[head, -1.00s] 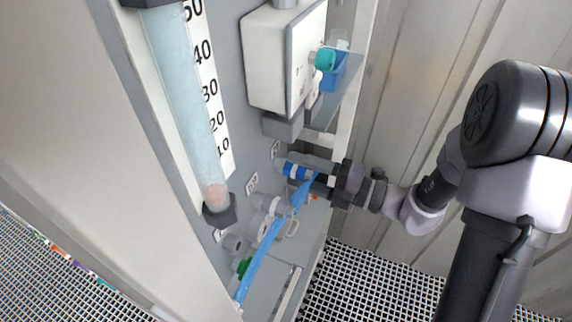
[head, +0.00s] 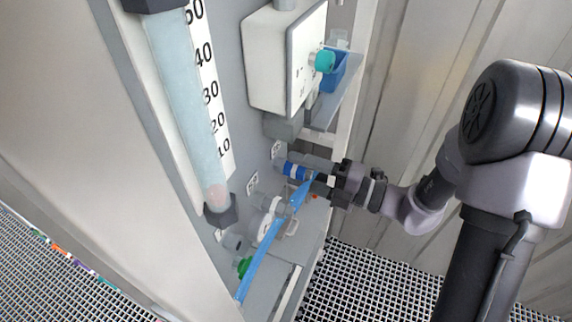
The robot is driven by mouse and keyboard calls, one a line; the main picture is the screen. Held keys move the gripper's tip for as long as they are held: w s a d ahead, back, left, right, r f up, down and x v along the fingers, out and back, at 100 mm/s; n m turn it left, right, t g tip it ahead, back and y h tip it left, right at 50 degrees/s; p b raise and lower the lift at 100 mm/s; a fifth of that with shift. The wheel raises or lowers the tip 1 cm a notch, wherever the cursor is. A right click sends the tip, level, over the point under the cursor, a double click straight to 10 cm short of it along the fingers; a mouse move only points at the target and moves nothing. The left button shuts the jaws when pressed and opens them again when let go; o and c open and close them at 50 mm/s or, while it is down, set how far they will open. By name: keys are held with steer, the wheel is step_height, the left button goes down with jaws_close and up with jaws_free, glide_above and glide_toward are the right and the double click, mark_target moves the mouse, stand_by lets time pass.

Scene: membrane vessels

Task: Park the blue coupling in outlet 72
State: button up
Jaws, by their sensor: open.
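The blue coupling (head: 294,170) sits at the upper port on the grey panel, beside a small label (head: 277,150) that is too small to read surely. A blue hose (head: 268,243) runs from it down to the lower left. My gripper (head: 312,172) is open at the coupling's right end, with its dark fingers around or just beside that end; I cannot tell whether they touch it. A second, grey port (head: 266,201) is lower left, beside another label (head: 252,183). The outlet numbers are not clearly legible.
A scaled tube (head: 187,95) with pale liquid stands left of the ports. A white box (head: 285,58) with a teal knob (head: 325,61) and a shelf with a blue container (head: 336,72) are above. A green fitting (head: 244,266) is low. Grating floor (head: 350,285) lies below right.

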steer(key=shift+c, duration=0.3)
jaws_close()
steer(key=shift+d, duration=0.1)
steer(key=shift+p+v, duration=0.4)
steer(key=shift+v, duration=0.7)
steer(key=shift+p+v, duration=0.3)
steer(key=shift+v, duration=1.55)
